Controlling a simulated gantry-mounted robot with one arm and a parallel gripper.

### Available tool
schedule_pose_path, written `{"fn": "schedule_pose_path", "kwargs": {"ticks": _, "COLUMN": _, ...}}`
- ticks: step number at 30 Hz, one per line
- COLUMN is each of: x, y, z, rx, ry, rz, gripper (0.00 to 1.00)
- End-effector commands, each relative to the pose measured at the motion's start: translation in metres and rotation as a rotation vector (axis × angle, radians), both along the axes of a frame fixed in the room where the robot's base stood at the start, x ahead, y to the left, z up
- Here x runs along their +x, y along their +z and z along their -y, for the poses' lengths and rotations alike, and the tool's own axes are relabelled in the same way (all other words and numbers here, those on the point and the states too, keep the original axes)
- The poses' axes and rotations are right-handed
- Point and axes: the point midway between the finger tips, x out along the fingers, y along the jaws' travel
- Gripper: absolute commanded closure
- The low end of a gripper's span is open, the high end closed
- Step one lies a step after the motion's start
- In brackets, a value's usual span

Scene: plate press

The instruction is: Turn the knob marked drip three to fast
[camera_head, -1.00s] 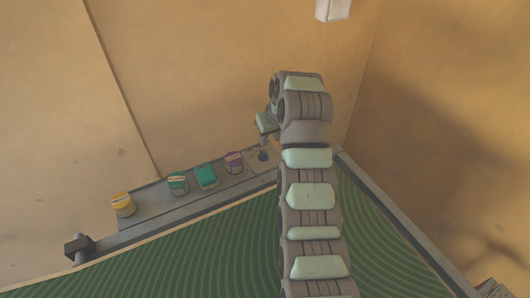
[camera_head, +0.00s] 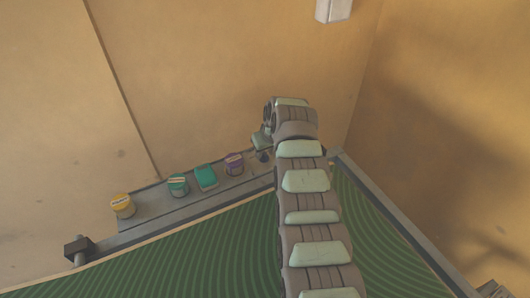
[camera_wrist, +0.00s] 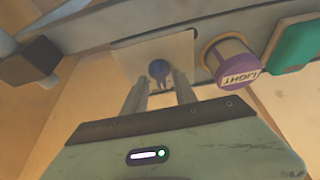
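A small dark blue knob (camera_wrist: 158,69) sits on a pale plate (camera_wrist: 178,46) in the wrist view. It also shows in the head view (camera_head: 262,156), just below my gripper. I cannot read any marking on this knob or its plate. My gripper (camera_wrist: 160,92) is open, with its two grey fingers apart and pointing at the plate. The knob lies between the fingertips in the picture; I cannot tell whether they touch it. Nothing is held. My arm hides the panel's right end in the head view.
A purple knob (camera_wrist: 236,69) labelled LIGHT is right of the plate in the wrist view. In the head view, a green square block (camera_head: 205,177), a teal knob (camera_head: 177,184) and a yellow knob (camera_head: 122,205) follow leftward along the grey panel (camera_head: 150,212). A green ridged surface (camera_head: 190,255) lies in front.

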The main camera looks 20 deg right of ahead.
Motion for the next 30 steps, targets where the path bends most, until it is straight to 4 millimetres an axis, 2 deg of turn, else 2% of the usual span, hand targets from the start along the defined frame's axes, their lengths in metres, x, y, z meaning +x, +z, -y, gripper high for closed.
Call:
{"fn": "schedule_pose_path", "kwargs": {"ticks": 14, "x": 0.0016, "y": -0.0059, "z": -0.0005, "rx": 0.002, "ry": -0.001, "rz": -0.001, "gripper": 0.66}}
{"fn": "schedule_pose_path", "kwargs": {"ticks": 27, "x": 0.0015, "y": -0.0058, "z": -0.0004, "rx": 0.002, "ry": -0.001, "rz": 0.000, "gripper": 1.00}}
{"fn": "schedule_pose_path", "kwargs": {"ticks": 30, "x": 0.0016, "y": -0.0058, "z": -0.0004, "rx": 0.002, "ry": -0.001, "rz": 0.000, "gripper": 1.00}}
